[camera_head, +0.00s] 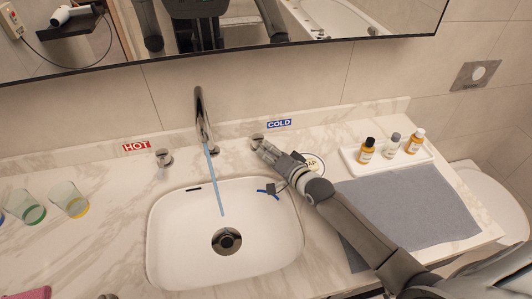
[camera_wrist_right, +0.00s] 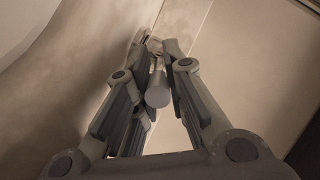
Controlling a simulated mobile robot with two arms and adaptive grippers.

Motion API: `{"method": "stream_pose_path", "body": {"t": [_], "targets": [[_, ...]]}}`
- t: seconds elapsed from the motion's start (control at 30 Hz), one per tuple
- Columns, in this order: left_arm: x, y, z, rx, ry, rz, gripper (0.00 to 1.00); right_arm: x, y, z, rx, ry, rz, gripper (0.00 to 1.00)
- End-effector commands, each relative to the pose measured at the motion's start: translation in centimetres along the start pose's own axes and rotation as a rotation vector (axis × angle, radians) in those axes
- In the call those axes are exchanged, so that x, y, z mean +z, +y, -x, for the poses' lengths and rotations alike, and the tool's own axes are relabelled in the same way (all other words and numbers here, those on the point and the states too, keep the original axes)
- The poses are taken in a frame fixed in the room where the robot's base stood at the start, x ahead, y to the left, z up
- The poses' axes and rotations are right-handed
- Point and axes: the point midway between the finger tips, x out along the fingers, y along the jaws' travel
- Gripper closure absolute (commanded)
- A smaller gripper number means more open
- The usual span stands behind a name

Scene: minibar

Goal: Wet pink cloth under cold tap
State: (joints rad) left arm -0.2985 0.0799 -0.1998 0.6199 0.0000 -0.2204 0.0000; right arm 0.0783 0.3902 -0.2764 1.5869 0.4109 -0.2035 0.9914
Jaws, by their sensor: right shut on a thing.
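The pink cloth (camera_head: 27,293) shows only partly on the counter at the bottom left corner. The tap (camera_head: 200,105) stands behind the white sink (camera_head: 158,235), and a blue stream of water (camera_head: 214,180) runs from it into the basin. My right gripper (camera_head: 264,147) is shut on the cold tap knob (camera_head: 257,138), below the blue COLD label (camera_head: 279,124). The knob also shows between the fingers in the right wrist view (camera_wrist_right: 158,92). The hot tap knob (camera_head: 164,157) stands left of the spout. A small grey piece at the bottom edge may be my left gripper (camera_head: 107,297).
Several glasses (camera_head: 70,199) stand on the counter at left. A white tray (camera_head: 350,160) with small bottles (camera_head: 391,145) and a grey mat (camera_head: 410,210) lie at right. A soap dish (camera_head: 313,162) is close beside my right gripper. A mirror (camera_head: 330,40) spans the wall above.

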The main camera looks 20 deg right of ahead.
Motion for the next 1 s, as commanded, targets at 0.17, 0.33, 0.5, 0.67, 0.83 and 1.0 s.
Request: {"method": "stream_pose_path", "body": {"t": [0.17,0.33,0.5,0.67,0.83,1.0], "targets": [[-0.2,0.0,0.0,0.0,0.003,0.0,0.6,0.1,0.0,0.0,0.001,-0.001,-0.001,1.0],[-0.1,0.0,0.0,0.0,0.003,0.0,0.6,0.1,0.0,0.0,0.001,-0.001,-0.001,0.78],[-0.1,0.0,0.0,0.0,0.003,0.0,0.6,0.0,0.0,0.0,0.001,-0.001,-0.001,0.78],[0.3,-0.1,0.0,-0.001,-0.003,0.0,0.6,0.0,0.0,0.1,0.001,-0.001,-0.001,0.78],[0.2,0.0,0.0,0.0,-0.002,0.0,0.6,0.1,0.1,1.5,0.002,0.0,-0.002,0.78],[0.2,0.0,0.0,0.0,-0.002,0.0,0.6,0.1,0.2,4.5,0.004,-0.003,-0.002,0.78]]}}
